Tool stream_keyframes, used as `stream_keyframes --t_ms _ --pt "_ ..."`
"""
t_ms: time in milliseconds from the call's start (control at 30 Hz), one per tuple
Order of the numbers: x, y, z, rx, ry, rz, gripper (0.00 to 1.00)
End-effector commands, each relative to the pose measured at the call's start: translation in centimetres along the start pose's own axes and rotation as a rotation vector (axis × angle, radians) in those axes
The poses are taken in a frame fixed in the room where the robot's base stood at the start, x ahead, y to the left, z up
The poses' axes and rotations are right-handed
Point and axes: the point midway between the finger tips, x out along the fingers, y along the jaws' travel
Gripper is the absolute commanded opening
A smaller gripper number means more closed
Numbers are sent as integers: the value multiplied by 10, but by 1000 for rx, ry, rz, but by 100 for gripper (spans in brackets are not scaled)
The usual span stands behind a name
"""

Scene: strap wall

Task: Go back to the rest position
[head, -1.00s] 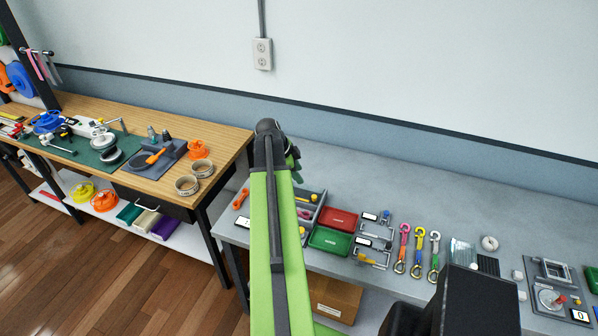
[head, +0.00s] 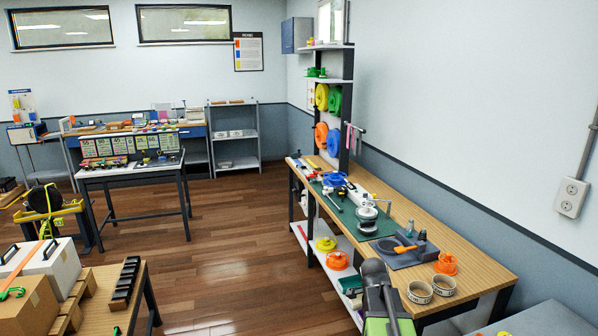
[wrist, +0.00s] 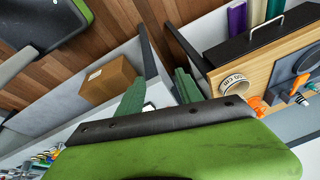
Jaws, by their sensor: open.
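My gripper (wrist: 158,90) shows in the wrist view with its two green fingers apart and nothing between them. A cardboard box (wrist: 108,80) on a lower shelf and the wooden bench (wrist: 228,75) lie beyond the fingers. In the head view my green and dark arm rises at the bottom, right of the middle, in front of the near end of the wooden bench (head: 462,282). The gripper itself cannot be made out in the head view.
The wooden bench carries orange parts (head: 446,263), rolls of tape (head: 420,292) and a green mat (head: 375,222). A white box (head: 52,266) stands on a table at lower left. A small table (head: 130,172) stands farther back. Brown floor between them is open.

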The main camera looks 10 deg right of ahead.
Motion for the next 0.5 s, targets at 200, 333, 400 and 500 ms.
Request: stream_keyframes --t_ms 200,333,400,500 --pt "-22 25 169 -596 -129 -48 43" --pt "-37 59 237 -1028 -217 -84 43" --pt "-42 73 245 -1218 -257 -104 43" --pt "-46 85 250 -1450 -303 -136 43"
